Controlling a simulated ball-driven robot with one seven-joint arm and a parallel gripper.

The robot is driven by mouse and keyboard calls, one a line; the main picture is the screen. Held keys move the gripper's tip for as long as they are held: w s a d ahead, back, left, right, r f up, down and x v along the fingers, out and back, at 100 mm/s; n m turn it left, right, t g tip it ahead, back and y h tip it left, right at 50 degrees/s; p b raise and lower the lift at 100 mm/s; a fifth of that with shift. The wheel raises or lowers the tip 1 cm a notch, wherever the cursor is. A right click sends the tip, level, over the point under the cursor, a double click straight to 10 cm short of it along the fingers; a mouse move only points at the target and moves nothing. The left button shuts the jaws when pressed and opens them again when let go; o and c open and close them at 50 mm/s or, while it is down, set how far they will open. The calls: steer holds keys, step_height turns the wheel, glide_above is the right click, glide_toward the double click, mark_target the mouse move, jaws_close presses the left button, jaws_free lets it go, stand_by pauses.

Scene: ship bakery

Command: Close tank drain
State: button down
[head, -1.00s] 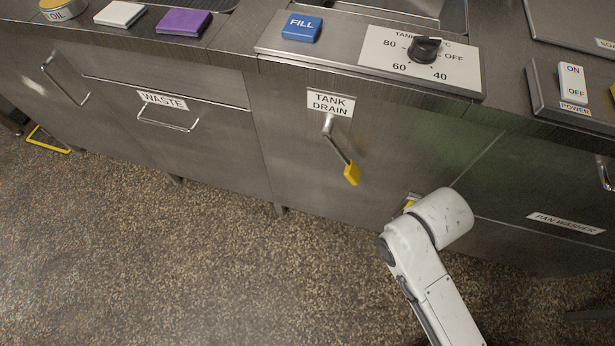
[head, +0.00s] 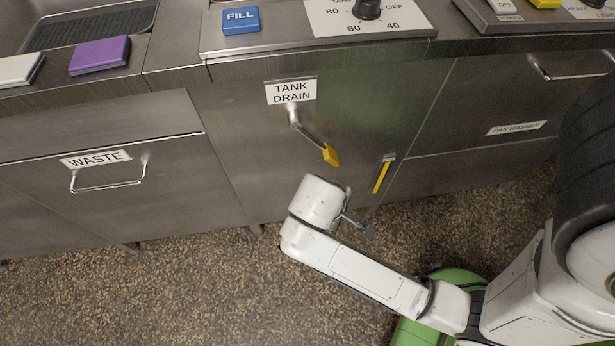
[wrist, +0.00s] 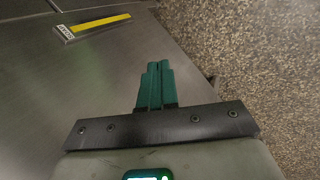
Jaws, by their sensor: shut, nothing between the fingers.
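The tank drain lever (head: 312,137) is a thin metal handle with a yellow grip (head: 331,154). It slants down and to the right from its pivot under the TANK DRAIN label (head: 291,90) on the steel front. A yellow strip (head: 382,174) with a small tag is fixed to the panel right of the lever; it also shows in the wrist view (wrist: 100,23). My gripper (wrist: 158,66) has green fingers, shut and empty, close to the steel front in the wrist view. In the head view my wrist hides the fingers, below the lever and apart from it. The lever is out of the wrist view.
A WASTE drawer handle (head: 108,183) is at left. The counter above holds a blue FILL button (head: 241,20), a purple block (head: 99,55) and a black temperature knob (head: 368,8). A pan washer handle (head: 575,72) juts out at right. The speckled floor (head: 180,290) is clear at lower left.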

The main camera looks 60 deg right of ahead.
step_height(320, 180, down, 4)
steer(key=w+d+r+n+g+h+b, duration=0.1)
steer(key=w+d+h+b, duration=0.1)
steer(key=h+b, duration=0.3)
steer(key=w+a+n+t+h+b, duration=0.1)
steer(key=w+a+n+h+b, duration=0.2)
steer(key=w+a+h+b, duration=0.6)
steer(key=h+b, duration=0.1)
steer(key=h, duration=0.3)
steer(key=shift+a+r+n+t, duration=0.3)
steer(key=shift+n+t, duration=0.1)
steer(key=shift+s, duration=0.1)
steer(key=s+r+b+x, duration=0.1)
steer(key=s+b+x, duration=0.1)
steer(key=x, duration=1)
steer(key=shift+s+r, duration=0.2)
steer(key=shift+s, duration=0.1)
steer(key=shift+d+r, duration=0.1)
steer(key=shift+d, duration=0.1)
